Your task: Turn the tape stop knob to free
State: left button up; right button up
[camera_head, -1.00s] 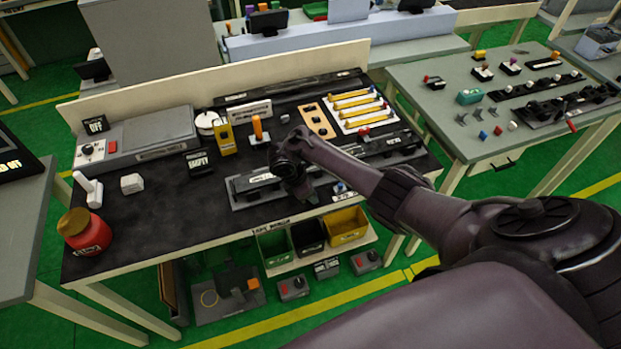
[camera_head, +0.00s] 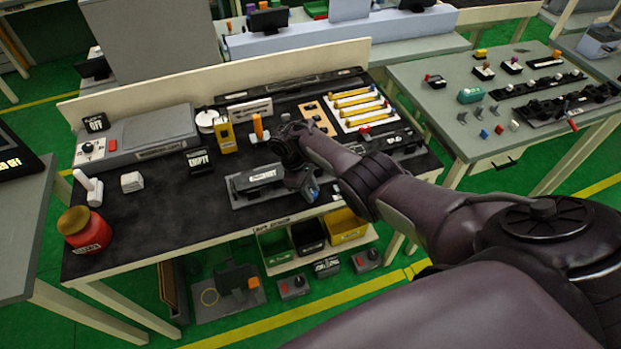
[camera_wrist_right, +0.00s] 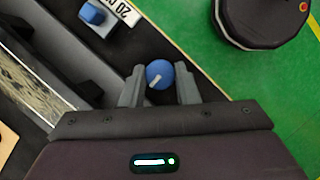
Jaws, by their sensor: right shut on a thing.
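A round blue knob (camera_wrist_right: 160,74) with a short white pointer mark sits between my right fingertips in the right wrist view. The mark slants toward the lower left of that picture. My right gripper (camera_wrist_right: 160,88) is shut on this knob, with one grey finger on each side. In the head view the right gripper (camera_head: 306,186) is low at the front of the black bench, at the right end of a grey strip fixture (camera_head: 258,180). No wording for a free position is readable here. My left gripper is not in view.
Another blue piece (camera_wrist_right: 92,13) beside a white label with "20" lies close by in the wrist view. A red jar (camera_head: 84,232) stands at the bench's front left. Yellow rods (camera_head: 358,103) lie at the back right. Open bins (camera_head: 308,234) hang below the front edge.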

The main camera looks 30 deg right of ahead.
jog(key=shift+m, duration=0.3)
jog(key=o, duration=0.7)
jog(key=shift+r, duration=0.1)
